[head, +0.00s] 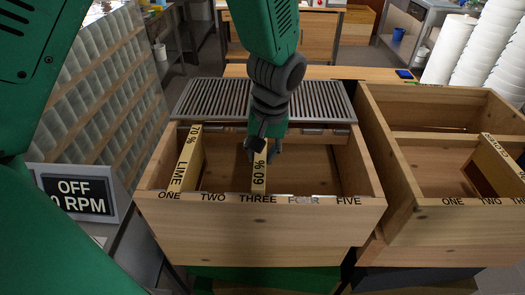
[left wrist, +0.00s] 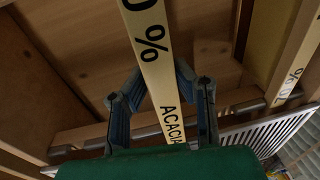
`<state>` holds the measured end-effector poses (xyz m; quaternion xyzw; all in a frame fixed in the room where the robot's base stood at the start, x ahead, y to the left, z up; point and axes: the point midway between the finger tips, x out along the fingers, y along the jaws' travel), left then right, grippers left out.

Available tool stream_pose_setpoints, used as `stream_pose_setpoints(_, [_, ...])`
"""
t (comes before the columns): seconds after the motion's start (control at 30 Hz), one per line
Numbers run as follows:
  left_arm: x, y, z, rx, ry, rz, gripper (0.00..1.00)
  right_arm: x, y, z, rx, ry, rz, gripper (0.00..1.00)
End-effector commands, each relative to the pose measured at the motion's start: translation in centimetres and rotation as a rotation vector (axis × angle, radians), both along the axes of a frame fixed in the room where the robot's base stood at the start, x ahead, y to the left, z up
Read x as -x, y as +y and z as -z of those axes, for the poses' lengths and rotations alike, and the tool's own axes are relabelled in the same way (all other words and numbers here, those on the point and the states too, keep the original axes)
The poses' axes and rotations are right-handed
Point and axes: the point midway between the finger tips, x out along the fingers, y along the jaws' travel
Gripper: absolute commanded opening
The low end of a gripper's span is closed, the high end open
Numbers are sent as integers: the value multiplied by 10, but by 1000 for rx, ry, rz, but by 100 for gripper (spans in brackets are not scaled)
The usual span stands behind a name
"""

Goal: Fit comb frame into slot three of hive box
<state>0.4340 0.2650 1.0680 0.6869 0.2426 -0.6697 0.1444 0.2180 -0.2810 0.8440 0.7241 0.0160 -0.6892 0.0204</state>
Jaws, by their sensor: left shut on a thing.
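The wooden hive box (head: 260,228) stands in the middle of the head view, with slot labels ONE to FIVE along its front rim. My left gripper (head: 264,150) is over the box, shut on the comb frame (head: 259,175) marked 60 %. The frame's near end is at the front rim by the label THREE; I cannot tell whether it is seated. In the left wrist view the fingers (left wrist: 160,105) are on both sides of this frame's pale top bar (left wrist: 152,50), which reads ACACIA. Another frame (head: 187,160), marked 70 % LIME, stands by label ONE. My right gripper is not in view.
A slatted metal grille (head: 210,100) lies behind the box opening. A second wooden box (head: 430,220) with a frame (head: 497,165) stands close on the right. A display (head: 75,195) reading OFF and RPM is at the left. The space by FOUR and FIVE looks empty.

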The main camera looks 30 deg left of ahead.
Motion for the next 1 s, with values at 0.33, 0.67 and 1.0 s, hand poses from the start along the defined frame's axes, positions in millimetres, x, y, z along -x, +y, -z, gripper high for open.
stream_pose_setpoints(0.33, [-1,0,9,-1,-1,0,0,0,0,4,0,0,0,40])
stream_pose_setpoints(0.67, [-1,0,16,0,-2,0,0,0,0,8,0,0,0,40])
stream_pose_setpoints(1.0, [-1,0,19,0,-2,0,46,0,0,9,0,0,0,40])
